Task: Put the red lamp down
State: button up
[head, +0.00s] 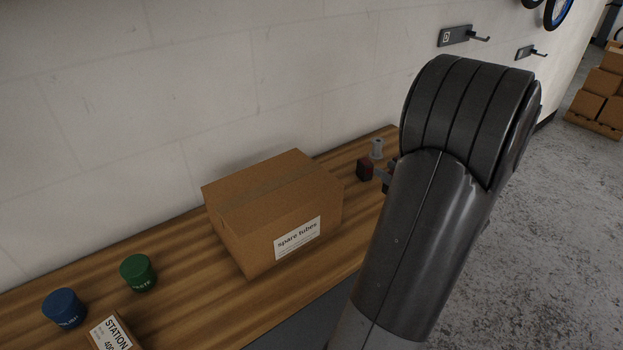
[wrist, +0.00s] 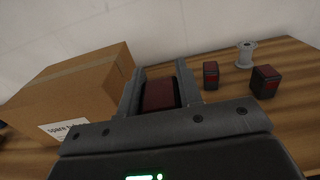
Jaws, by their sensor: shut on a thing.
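In the wrist view my gripper (wrist: 160,80) is shut on a dark red lamp (wrist: 158,95), which sits between its two fingers. Its lower part is hidden by the gripper body, so I cannot tell whether it touches the bench. Two similar red lamps with black housings stand to the right on the wooden bench, a nearer one (wrist: 265,82) and a farther one (wrist: 210,74). In the head view one red lamp (head: 365,169) shows beside my arm; I cannot tell which one it is. My arm hides most of the gripper there.
A cardboard box marked "spare tubes" (head: 272,208) stands on the bench (head: 190,275), left of my gripper. A grey spool (wrist: 245,55) stands behind the lamps. Green (head: 138,273) and blue (head: 64,308) tubs are at the far left. The wall runs along the back.

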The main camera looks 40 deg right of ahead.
jog(key=w+a+r+n+g+y, duration=0.1)
jog(key=w+a+r+n+y, duration=0.1)
jog(key=w+a+r+y, duration=0.4)
jog(key=w+a+r+n+y, duration=0.1)
jog(key=w+a+r+n, duration=0.25)
jog(key=a+r, duration=0.55)
send_over(269, 174)
jog(key=shift+m, duration=0.45)
notch_tip(269, 174, down, 7)
jog(key=shift+f, duration=1.95)
jog(key=shift+f, duration=0.2)
jog(key=o, duration=1)
